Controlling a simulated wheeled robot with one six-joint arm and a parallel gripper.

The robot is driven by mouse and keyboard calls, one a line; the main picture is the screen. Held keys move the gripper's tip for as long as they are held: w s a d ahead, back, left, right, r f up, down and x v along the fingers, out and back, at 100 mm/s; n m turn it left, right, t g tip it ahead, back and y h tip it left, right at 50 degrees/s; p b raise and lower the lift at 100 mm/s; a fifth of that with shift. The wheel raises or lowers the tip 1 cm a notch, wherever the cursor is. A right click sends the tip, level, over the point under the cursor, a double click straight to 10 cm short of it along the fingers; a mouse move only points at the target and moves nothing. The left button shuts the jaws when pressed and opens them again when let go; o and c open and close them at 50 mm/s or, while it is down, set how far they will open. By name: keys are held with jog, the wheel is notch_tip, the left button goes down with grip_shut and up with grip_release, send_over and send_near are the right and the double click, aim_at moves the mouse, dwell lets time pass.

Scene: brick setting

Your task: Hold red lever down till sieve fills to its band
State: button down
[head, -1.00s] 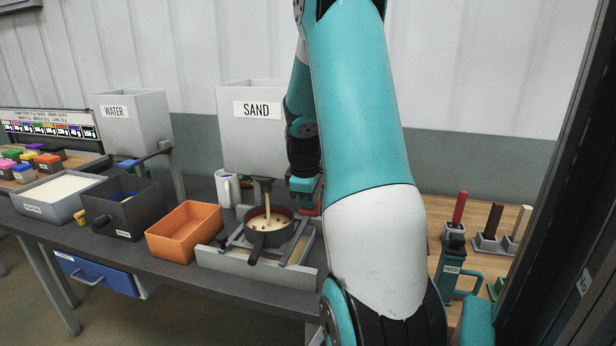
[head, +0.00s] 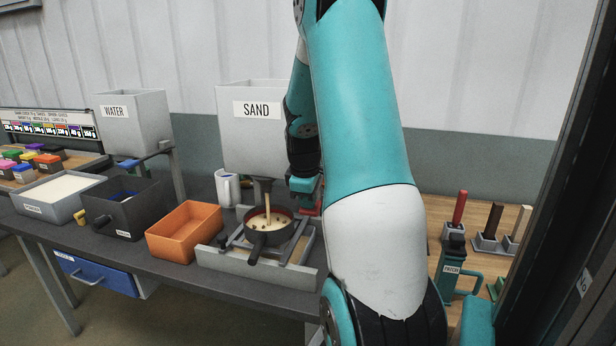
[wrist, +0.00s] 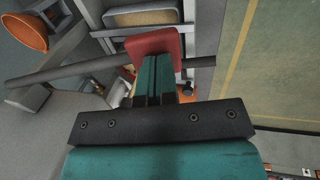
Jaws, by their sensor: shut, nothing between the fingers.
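The dark round sieve (head: 270,233) with its handle rests on rails under the SAND hopper (head: 248,130). A pale stream (head: 267,204) runs from the hopper spout into it. Pale sand with dark specks covers its bottom, and a reddish-brown band (head: 284,212) shows on the inner wall above the sand. My gripper (head: 305,190) is right of the spout, fingers closed and empty. In the wrist view the gripper (wrist: 153,75) reaches over the red lever pad (wrist: 153,43), apparently pressing it; exact contact is hidden.
An orange bin (head: 184,232), a dark bin (head: 124,208) and a white mug (head: 227,189) stand left of the sieve. The WATER hopper (head: 132,125) is at back left. Upright blocks stand on the wooden table at right.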

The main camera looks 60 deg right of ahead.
jog(key=shift+s+a+f, duration=0.15)
jog(key=shift+a+f, duration=0.05)
jog(key=shift+f, duration=0.25)
jog(key=shift+r+p, duration=0.35)
jog(key=shift+p, duration=0.1)
jog(key=p+v, duration=0.1)
jog(key=v, duration=1.3)
jog(key=shift+a, duration=0.2)
jog(key=w+a+n+t+y, duration=0.1)
jog(key=w+a+y, duration=0.1)
jog(key=a, duration=1)
jog(key=w+a+n+t+y, duration=0.1)
jog(key=w+a+n, duration=0.1)
jog(key=a, duration=1)
jog(key=s+a+f+g+y, duration=0.1)
jog(key=s+a+y, duration=0.1)
jog(key=s+a, duration=0.4)
jog(key=s+a+n+g+y, duration=0.1)
jog(key=s+a, duration=0.5)
jog(key=a, duration=0.6)
jog(key=shift+s+a+f+g+y, duration=0.2)
jog(key=shift+s+f+g+y, duration=0.1)
jog(key=shift+s+f+y, duration=0.1)
